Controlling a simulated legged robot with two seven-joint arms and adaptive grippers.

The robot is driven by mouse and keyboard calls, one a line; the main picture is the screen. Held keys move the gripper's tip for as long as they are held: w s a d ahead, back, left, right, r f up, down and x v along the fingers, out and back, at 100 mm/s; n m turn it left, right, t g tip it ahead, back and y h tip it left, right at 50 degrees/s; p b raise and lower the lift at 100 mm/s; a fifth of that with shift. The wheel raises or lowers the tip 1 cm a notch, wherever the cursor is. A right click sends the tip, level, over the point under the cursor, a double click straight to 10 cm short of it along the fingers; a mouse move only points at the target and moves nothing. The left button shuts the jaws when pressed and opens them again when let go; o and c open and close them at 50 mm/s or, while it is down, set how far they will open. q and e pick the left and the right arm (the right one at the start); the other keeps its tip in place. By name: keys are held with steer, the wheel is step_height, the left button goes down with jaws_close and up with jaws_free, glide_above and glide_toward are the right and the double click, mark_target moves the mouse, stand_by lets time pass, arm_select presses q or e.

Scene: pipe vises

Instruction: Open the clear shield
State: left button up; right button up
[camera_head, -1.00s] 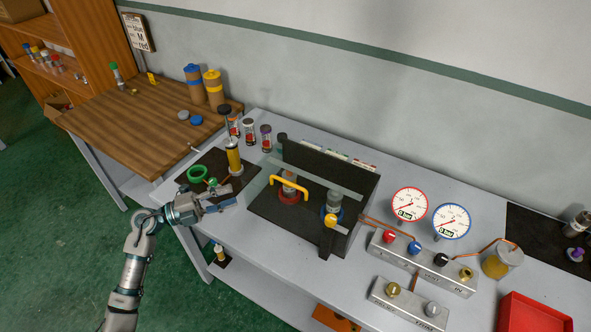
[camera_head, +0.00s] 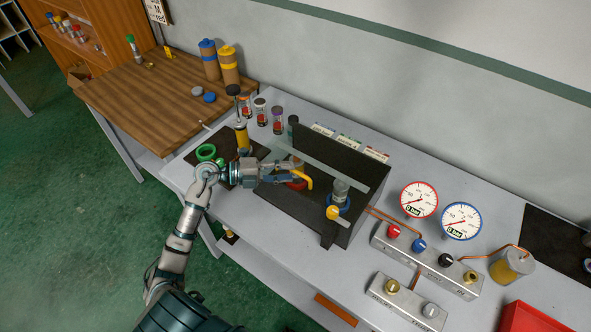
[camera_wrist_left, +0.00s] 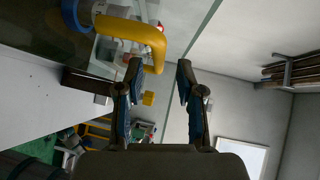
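The clear shield (camera_head: 335,170) stands in front of the black vise box (camera_head: 345,150); its pale top edge shows in the head view. Its yellow handle (camera_head: 308,181) is partly hidden behind my left gripper (camera_head: 298,170). In the left wrist view, the handle (camera_wrist_left: 133,32) lies beyond and to the left of the fingertips. The left gripper's fingers (camera_wrist_left: 157,75) are apart there with nothing between them. Whether a finger touches the handle I cannot tell. My right gripper is not in view.
A yellow cylinder pump (camera_head: 242,138) and a green ring (camera_head: 206,152) are left of the box. Two gauges (camera_head: 419,200) and a valve block (camera_head: 425,262) lie to the right.

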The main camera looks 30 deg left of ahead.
arm_select(q)
steer(key=shift+x, duration=0.8)
steer(key=shift+w+d, duration=0.2)
steer(key=shift+w, duration=0.1)
steer(key=shift+w+f, duration=0.2)
steer(key=shift+w, duration=0.05)
steer(key=shift+w+a+f, duration=0.1)
steer(key=shift+a+f, duration=0.05)
steer(key=shift+a, duration=0.45)
steer(key=shift+d, duration=0.6)
jaws_close()
steer(key=shift+d, duration=0.1)
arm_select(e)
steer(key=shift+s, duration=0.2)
